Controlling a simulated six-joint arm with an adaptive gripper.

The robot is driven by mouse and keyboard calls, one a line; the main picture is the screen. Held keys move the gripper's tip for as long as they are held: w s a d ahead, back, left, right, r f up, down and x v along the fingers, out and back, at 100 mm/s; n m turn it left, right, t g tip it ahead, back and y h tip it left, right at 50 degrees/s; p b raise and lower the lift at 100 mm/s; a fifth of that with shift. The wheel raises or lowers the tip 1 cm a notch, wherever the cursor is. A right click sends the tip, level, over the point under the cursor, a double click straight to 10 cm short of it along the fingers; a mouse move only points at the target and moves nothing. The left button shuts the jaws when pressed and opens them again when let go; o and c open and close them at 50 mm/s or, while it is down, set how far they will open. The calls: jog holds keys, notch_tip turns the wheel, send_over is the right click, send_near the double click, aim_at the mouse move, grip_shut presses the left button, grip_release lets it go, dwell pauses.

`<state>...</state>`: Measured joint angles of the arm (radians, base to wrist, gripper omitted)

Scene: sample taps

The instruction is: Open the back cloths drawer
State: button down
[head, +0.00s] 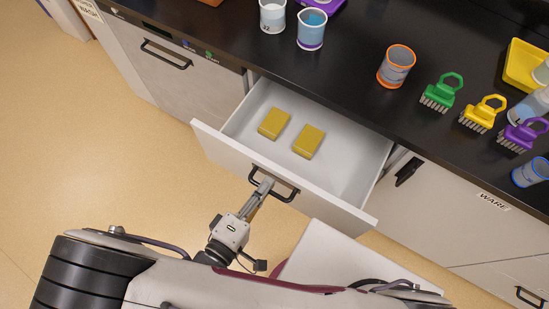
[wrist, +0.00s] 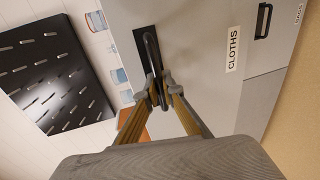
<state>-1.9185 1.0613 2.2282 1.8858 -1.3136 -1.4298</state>
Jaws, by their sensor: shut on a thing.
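The cloths drawer (head: 347,163) stands pulled out from under the black counter in the head view. Two yellow cloth-like blocks (head: 308,141) lie in its white interior. In the wrist view its grey front (wrist: 200,90) bears a label reading CLOTHS. Its black bar handle (head: 287,196) also shows in the wrist view (wrist: 150,50). My gripper (head: 263,187) is at the handle, toward its left part in the head view. In the wrist view my gripper's fingers (wrist: 157,90) are closed around the bar. The exact contact is partly hidden by the fingertips.
The counter (head: 350,75) holds cups, an orange-rimmed beaker (head: 396,66) and several brushes (head: 442,92). A closed drawer with a black handle (head: 167,54) is to the left. A cabinet labelled WARE (head: 450,200) is to the right. Floor (head: 120,190) is clear at left.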

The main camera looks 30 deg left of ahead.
jog(key=shift+f+v, duration=0.2)
jog(key=shift+v, duration=0.75)
jog(key=shift+f+v, duration=0.2)
jog(key=shift+v, duration=0.7)
jog(key=shift+s, duration=0.1)
jog(key=c, duration=2.5)
grip_release()
jog(key=shift+s, duration=0.15)
jog(key=shift+v, duration=5.9)
jog(key=shift+a, duration=0.1)
